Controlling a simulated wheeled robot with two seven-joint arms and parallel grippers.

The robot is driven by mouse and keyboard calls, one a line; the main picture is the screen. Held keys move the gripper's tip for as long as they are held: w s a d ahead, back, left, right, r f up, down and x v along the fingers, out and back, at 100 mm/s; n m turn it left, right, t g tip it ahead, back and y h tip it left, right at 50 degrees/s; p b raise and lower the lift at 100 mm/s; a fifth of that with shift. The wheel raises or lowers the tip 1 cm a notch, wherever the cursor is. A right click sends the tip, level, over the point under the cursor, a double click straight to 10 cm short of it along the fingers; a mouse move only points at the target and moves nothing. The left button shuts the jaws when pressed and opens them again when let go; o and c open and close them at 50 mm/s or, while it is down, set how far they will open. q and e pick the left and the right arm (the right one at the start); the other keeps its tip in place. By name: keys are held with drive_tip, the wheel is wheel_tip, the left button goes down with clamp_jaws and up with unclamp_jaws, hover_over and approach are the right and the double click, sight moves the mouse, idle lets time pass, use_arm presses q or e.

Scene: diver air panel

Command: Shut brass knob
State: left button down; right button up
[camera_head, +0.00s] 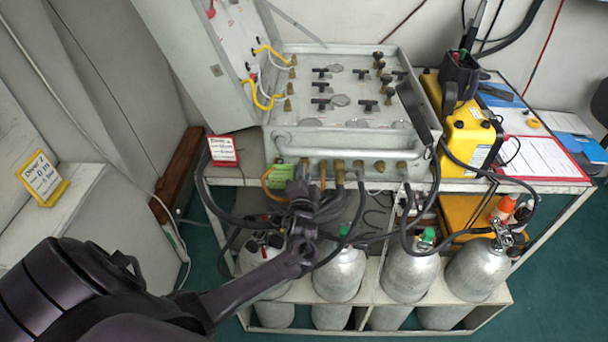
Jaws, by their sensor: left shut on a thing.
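The diver air panel (345,140) is a pale grey case standing open on a table. A row of brass fittings runs along its front, and one brass knob (339,165) shows just right of my left gripper (303,183). My dark left arm comes in from the lower left. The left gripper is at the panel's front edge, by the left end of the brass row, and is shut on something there. The fingers cover what they hold; it looks like a brass knob. My right gripper is out of view.
Grey cylinders (404,276) stand in a rack below, with black hoses hanging in front. A yellow case (465,137) and a clipboard (541,158) are on the right. Diver tags (223,150) stand at the left. The open lid (200,60) rises at the back left.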

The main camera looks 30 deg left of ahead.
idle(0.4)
use_arm(q)
drive_tip(key=c, duration=1.5)
unclamp_jaws()
drive_tip(key=b+v, duration=0.1)
drive_tip(key=v, duration=0.6)
drive_tip(key=shift+s+d, duration=0.25)
drive_tip(key=shift+s, duration=0.05)
